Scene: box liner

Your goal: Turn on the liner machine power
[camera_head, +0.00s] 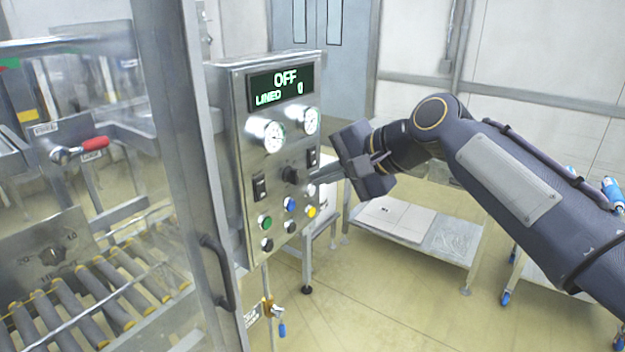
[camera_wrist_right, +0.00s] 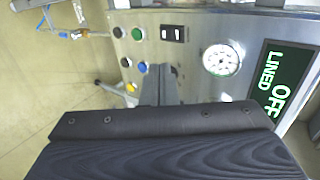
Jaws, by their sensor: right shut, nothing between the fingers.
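The liner machine's control panel (camera_head: 285,150) stands left of centre in the head view. Its display (camera_head: 280,86) reads "OFF" and "LINED 0". A black rotary knob (camera_head: 291,174) sits mid-panel, between two black rocker switches (camera_head: 261,187). Below are green (camera_head: 265,222), blue (camera_head: 290,204), yellow (camera_head: 311,211) and other buttons. My right gripper (camera_head: 313,178) is shut and empty, its tips pointing at the panel close to the knob. I cannot tell whether they touch it. In the right wrist view, the fingers (camera_wrist_right: 158,85) cover part of the panel. My left gripper is out of view.
Two round gauges (camera_head: 270,136) sit under the display. A glass-panelled door with a dark handle (camera_head: 219,273) and a roller conveyor (camera_head: 85,300) are at left. A low metal table (camera_head: 455,246) stands behind my right arm. Open floor (camera_head: 390,310) lies in front.

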